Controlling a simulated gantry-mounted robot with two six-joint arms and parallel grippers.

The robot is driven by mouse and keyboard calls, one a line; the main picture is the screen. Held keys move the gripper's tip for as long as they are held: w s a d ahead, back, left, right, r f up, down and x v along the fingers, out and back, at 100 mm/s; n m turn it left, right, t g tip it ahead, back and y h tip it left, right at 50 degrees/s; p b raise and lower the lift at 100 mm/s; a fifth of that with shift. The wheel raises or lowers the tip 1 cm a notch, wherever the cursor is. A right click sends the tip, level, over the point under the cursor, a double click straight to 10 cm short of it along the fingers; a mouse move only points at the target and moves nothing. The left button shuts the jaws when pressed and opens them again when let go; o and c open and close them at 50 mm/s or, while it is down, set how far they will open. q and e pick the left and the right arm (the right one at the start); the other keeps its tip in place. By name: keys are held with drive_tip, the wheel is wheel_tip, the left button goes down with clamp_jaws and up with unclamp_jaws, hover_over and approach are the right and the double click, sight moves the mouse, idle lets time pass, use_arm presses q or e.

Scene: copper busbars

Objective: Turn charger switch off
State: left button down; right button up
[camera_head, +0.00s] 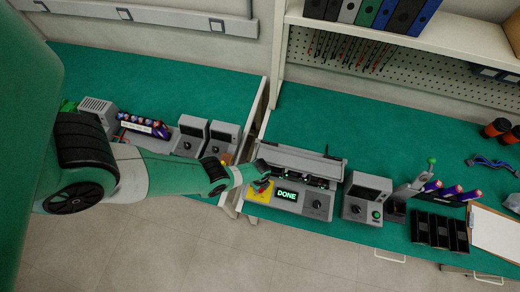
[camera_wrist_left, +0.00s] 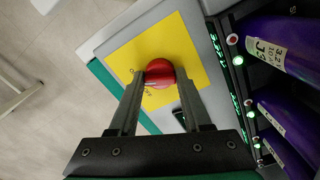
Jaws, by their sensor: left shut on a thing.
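The charger (camera_head: 300,206) is a grey box on the green bench right of the gap, with a display (camera_head: 287,194) reading DONE in green. At its left end is a yellow plate (camera_head: 258,197); the plate (camera_wrist_left: 192,52) also shows in the left wrist view. The red round switch knob (camera_wrist_left: 160,70) is on this plate, with a pale mark on its face. My left gripper (camera_head: 262,186) reaches it from the left. In the wrist view its fingers (camera_wrist_left: 159,80) are shut on either side of the knob. My right gripper is not in view.
Purple cells (camera_wrist_left: 280,48) lie in the charger bays beside small green lights. A grey device (camera_head: 367,198) stands right of the charger, then a black tray (camera_head: 440,231) and a clipboard (camera_head: 495,235). A gap separates the two benches. The bench (camera_head: 350,125) behind the charger is clear.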

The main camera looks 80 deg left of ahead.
use_arm(q)
drive_tip(key=n, duration=0.5)
drive_tip(key=shift+n+b, duration=0.3)
drive_tip(key=shift+n, duration=0.1)
drive_tip(key=n, duration=0.5)
drive_tip(key=shift+n, duration=0.3)
drive_tip(key=shift+c, duration=1.8)
unclamp_jaws()
drive_tip(key=shift+r, duration=0.15)
wheel_tip(320, 180, up, 11)
drive_tip(key=p, duration=1.1)
drive_tip(key=shift+r, duration=0.15)
